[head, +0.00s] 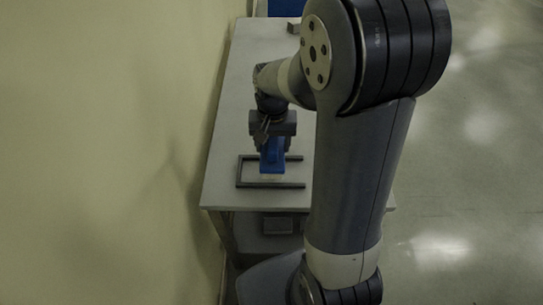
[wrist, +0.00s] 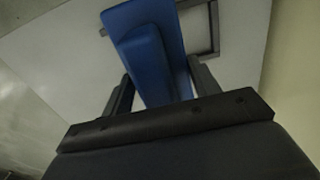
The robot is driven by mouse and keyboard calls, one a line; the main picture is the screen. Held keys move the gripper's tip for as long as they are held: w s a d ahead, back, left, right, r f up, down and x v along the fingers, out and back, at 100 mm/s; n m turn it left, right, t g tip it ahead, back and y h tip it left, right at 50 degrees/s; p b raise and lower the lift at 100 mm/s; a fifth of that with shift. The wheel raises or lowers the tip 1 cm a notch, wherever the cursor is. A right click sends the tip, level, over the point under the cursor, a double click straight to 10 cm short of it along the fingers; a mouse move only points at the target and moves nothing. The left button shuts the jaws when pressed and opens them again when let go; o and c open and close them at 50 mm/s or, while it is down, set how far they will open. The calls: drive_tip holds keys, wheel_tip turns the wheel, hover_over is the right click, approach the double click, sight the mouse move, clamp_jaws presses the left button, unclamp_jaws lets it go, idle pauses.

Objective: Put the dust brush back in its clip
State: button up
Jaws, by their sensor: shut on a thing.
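The dust brush is a blue block-like piece (head: 272,158) in the head view, with a paler part at its lower end. It also fills the upper middle of the wrist view (wrist: 150,45). My gripper (head: 272,146) is shut on the brush, with one dark finger on each side of it in the wrist view (wrist: 160,84). A dark thin frame (head: 239,172), which may be the clip, lies on the table around the brush's lower end in the head view. Its corner shows behind the brush in the wrist view (wrist: 215,28). I cannot tell whether brush and frame touch.
The pale table (head: 222,130) runs along a yellowish wall (head: 110,130) on the left. A small dark object (head: 293,28) sits at its far end, with something blue (head: 285,8) beyond. A grey box (head: 278,224) is below the near edge. Open floor (head: 470,180) lies right.

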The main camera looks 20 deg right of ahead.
wheel_tip(320, 180, down, 5)
drive_tip(key=shift+f, duration=0.2)
idle(0.3)
drive_tip(key=shift+f+b, duration=0.35)
drive_tip(key=shift+f, duration=0.1)
drive_tip(key=o, duration=0.9)
drive_tip(key=shift+o, duration=0.2)
drive_tip(key=shift+r, duration=0.15)
wheel_tip(320, 180, up, 13)
drive_tip(key=shift+f+p, duration=0.15)
drive_tip(key=shift+p, duration=0.35)
drive_tip(key=shift+f, duration=0.1)
